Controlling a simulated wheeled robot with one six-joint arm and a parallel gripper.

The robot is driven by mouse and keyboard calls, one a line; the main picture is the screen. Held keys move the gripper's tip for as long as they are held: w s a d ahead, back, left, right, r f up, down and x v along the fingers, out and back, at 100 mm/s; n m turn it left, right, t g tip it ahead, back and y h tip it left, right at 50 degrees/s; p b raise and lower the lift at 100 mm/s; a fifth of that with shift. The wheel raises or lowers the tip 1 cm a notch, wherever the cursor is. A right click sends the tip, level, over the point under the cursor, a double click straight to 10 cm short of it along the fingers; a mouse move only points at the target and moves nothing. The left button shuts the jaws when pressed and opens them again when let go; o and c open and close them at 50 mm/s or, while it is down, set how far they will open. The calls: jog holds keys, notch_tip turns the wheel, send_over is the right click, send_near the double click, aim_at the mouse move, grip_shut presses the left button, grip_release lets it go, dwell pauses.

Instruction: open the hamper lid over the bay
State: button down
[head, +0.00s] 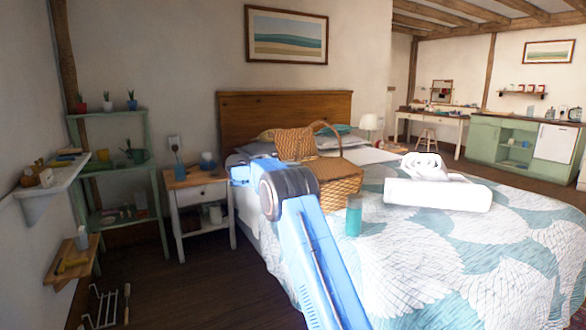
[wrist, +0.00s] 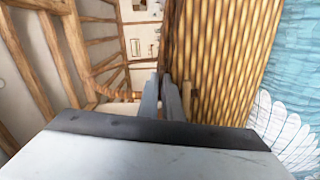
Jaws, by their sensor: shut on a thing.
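The wicker hamper (head: 338,190) stands on the bed, with an arched handle (head: 336,128) over it. One lid panel (head: 295,143) stands raised and tilted at its far left side; the other lid half (head: 334,167) lies flat. In the wrist view a large wicker surface (wrist: 225,60) fills the right of centre, close beside my fingers. My gripper (wrist: 166,88) is shut on a small wooden piece (wrist: 187,92) at the wicker's edge, which looks like the lid's tab; the contact is partly hidden by the fingers. In the head view my arm hides the fingertips.
A teal cup (head: 354,215) stands on the bed in front of the hamper. Rolled white towels (head: 437,194) lie to its right. A nightstand (head: 198,190) with small items is left of the bed, beside a green shelf (head: 114,167). The bed's front right is clear.

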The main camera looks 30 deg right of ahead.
dwell(0.7)
jog(key=s+r+m, duration=0.9)
jog(key=r+m, duration=0.2)
jog(key=s+f+m, duration=0.1)
jog(key=s+m, duration=0.9)
jog(key=s, duration=0.3)
jog(key=shift+s+d, duration=0.35)
jog(key=shift+s, duration=0.05)
jog(key=shift+m, duration=0.3)
jog(key=c, duration=1.9)
grip_release()
jog(key=shift+c, duration=0.2)
